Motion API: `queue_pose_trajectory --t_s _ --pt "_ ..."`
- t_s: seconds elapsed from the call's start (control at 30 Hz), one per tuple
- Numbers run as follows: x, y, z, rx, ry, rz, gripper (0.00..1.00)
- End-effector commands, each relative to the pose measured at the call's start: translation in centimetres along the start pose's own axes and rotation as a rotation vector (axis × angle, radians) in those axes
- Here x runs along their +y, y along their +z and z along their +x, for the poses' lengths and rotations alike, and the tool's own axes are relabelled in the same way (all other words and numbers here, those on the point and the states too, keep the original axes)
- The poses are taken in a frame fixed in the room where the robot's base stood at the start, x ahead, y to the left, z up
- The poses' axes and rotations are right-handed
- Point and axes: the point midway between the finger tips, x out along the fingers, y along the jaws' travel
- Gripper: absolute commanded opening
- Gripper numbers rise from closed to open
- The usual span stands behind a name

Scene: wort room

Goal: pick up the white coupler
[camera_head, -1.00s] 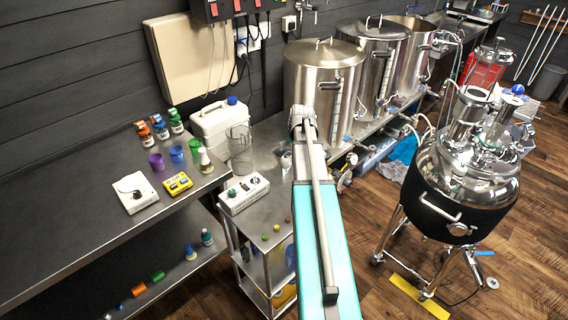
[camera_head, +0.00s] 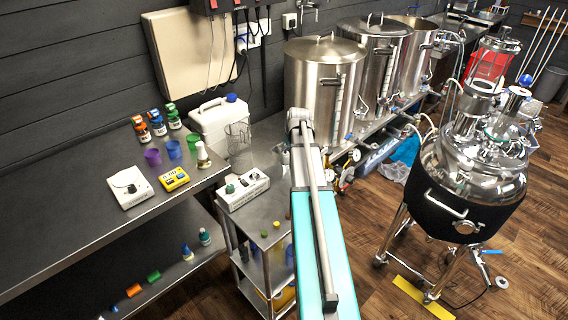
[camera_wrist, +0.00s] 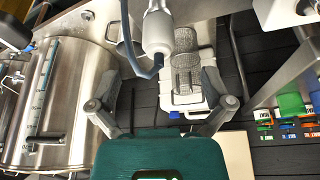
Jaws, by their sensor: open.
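I cannot make out with certainty a white coupler in either view. A pale grey-white cylinder (camera_wrist: 157,32) with a dark blue tube curving beside it shows at the top middle of the wrist view, between the lines of my fingers; I cannot tell whether it is the coupler. My gripper (camera_wrist: 161,95) is open, its dark fingers spread left and right with nothing between the tips. In the head view my teal arm reaches away from me and its end hides my gripper.
A metal cart (camera_head: 262,212) carries a white control box (camera_head: 243,190) and several small coloured pieces. A white jug (camera_head: 213,118) and a clear beaker (camera_head: 238,138) stand behind. A steel kettle (camera_head: 308,85) is close beyond my arm. A steel tank (camera_head: 470,175) stands at right.

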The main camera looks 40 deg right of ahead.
Motion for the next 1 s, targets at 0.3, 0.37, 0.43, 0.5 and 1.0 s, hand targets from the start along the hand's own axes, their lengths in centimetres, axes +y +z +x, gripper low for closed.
queue_pose_trajectory --t_s 0.3,0.37,0.43,0.5,1.0 --pt "0.1 0.0 2.5 0.0 0.0 0.0 1.0" --pt "0.1 0.0 2.6 0.0 0.0 0.0 1.0" --pt "0.1 0.0 2.6 0.0 0.0 0.0 1.0" --pt "0.1 0.0 2.6 0.0 0.0 0.0 1.0" --pt "0.1 -0.1 3.3 0.0 0.0 0.001 1.0"
